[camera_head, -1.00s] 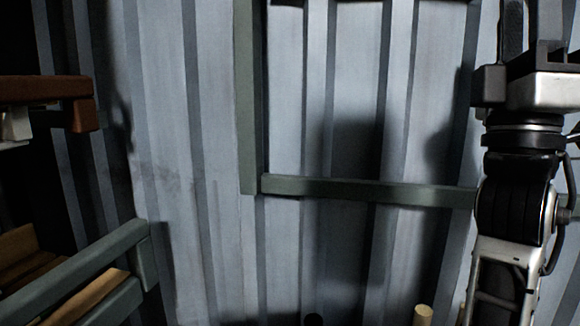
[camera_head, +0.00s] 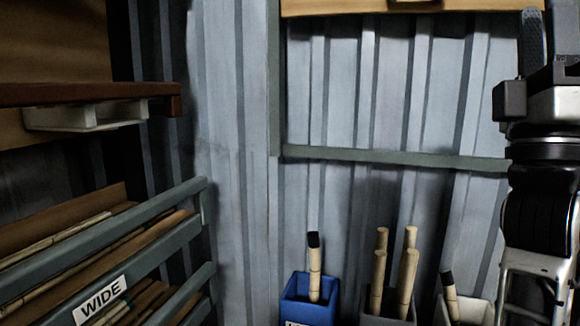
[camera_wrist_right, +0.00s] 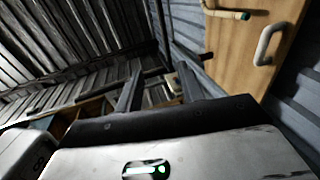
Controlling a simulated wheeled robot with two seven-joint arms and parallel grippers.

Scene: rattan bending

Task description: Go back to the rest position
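My right arm stands upright at the right edge of the head view, with the right gripper (camera_head: 540,35) at the top, pointing up and clear of everything. In the right wrist view, the two dark fingers of the right gripper (camera_wrist_right: 160,85) are apart with nothing between them. My left gripper is not in either view.
A blue bin (camera_head: 310,312), a grey bin (camera_head: 375,305) and a white bin (camera_head: 475,312) hold light sticks below a corrugated wall (camera_head: 235,130). A rack with a "WIDE" label (camera_head: 100,302) stands at left under a brown shelf (camera_head: 90,95). The wrist view shows a wooden board (camera_wrist_right: 235,55) with pale curved pieces.

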